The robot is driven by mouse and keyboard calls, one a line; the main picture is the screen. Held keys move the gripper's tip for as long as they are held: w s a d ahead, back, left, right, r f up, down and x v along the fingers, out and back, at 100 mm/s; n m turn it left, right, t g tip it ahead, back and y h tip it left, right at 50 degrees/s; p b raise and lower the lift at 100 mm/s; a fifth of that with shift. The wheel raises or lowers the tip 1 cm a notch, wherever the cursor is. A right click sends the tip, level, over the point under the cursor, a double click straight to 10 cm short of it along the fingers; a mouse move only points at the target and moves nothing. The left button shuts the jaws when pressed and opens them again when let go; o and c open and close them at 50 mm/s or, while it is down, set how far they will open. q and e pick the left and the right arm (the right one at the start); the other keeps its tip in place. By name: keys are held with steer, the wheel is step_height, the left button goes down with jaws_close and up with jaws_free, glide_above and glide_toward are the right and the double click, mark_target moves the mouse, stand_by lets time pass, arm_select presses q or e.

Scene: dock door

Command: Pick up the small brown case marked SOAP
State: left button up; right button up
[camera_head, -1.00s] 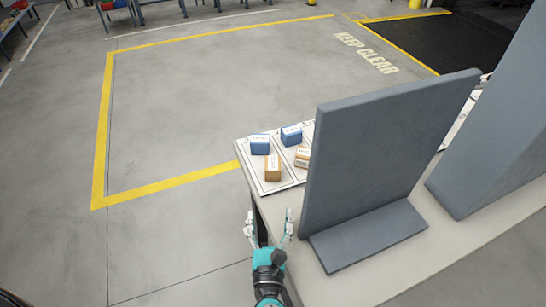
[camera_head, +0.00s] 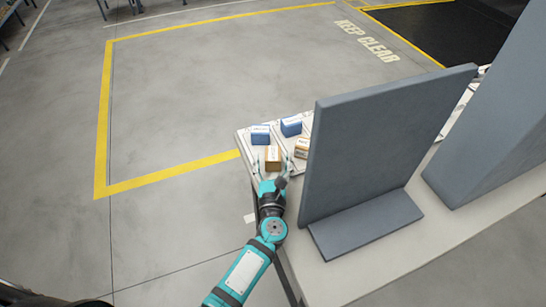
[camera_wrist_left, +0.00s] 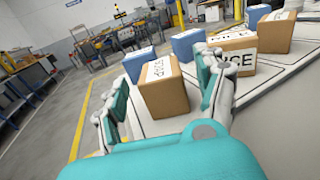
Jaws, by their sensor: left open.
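A small brown case (camera_head: 273,158) with a white label stands on a white sheet (camera_head: 244,146) at the table's left end. My right gripper is not in view.
Two blue cases, one at left (camera_head: 260,135) and one farther right (camera_head: 291,127), stand behind the brown ones. A tall grey panel (camera_head: 385,140) on a foot stands close on the right, hiding part of the table. The floor at left is clear.

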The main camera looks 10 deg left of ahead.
arm_select(q)
steer(key=w, duration=0.2)
steer(key=shift+w+a, duration=0.25)
steer(key=shift+w, duration=0.1)
steer(key=c, duration=1.3)
